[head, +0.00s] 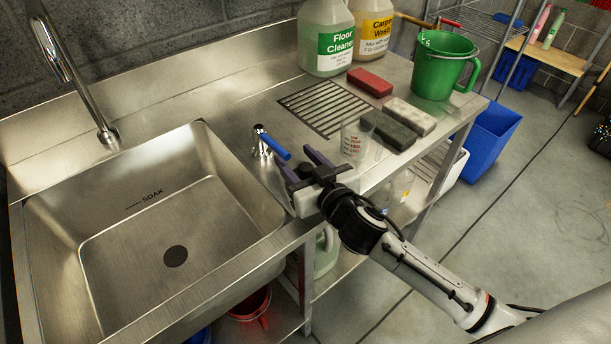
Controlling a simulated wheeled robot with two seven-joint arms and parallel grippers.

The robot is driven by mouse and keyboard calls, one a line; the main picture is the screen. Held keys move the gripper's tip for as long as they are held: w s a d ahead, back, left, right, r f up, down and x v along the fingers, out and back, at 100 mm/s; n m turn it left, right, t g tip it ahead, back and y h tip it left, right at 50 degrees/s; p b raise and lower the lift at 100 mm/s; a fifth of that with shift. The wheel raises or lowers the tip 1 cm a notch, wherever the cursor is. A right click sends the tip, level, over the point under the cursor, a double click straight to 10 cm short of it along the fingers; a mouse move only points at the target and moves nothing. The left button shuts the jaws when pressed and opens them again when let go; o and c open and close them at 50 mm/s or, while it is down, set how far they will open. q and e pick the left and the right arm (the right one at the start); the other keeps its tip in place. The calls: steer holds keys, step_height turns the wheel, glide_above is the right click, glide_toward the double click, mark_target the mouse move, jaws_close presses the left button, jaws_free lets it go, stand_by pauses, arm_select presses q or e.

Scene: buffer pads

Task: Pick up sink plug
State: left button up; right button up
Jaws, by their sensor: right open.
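My right gripper (302,162) is over the steel counter, just right of the sink. Its two purple-grey fingers are apart and point toward the back of the counter. A small dark round thing (306,170) shows between the fingers; it looks like the sink plug, but the gripper partly hides it. I cannot tell whether the fingers touch it. The sink (150,215) is empty, with a dark round drain (175,256) in its floor. My left gripper is not in view.
A clear measuring cup (355,140), several sponge-like blocks (370,82), a green bucket (443,65) and large bottles (326,38) stand to the right and back. A tall faucet (80,80) rises behind the sink.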

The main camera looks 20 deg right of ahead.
steer(key=c, duration=1)
steer(key=shift+c, duration=0.8)
steer(key=shift+r, duration=0.1)
steer(key=shift+r, duration=0.15)
steer(key=shift+s+f+b+v, duration=0.4)
steer(key=shift+f+b+v, duration=1.2)
steer(key=shift+v, duration=7.2)
steer(key=w+d+r+m+h, duration=0.1)
steer(key=w+d+r+h, duration=0.1)
steer(key=r, duration=0.4)
steer(key=shift+w+r+m+p, duration=0.2)
steer(key=shift+w+m+p, duration=0.15)
steer(key=shift+w, duration=0.2)
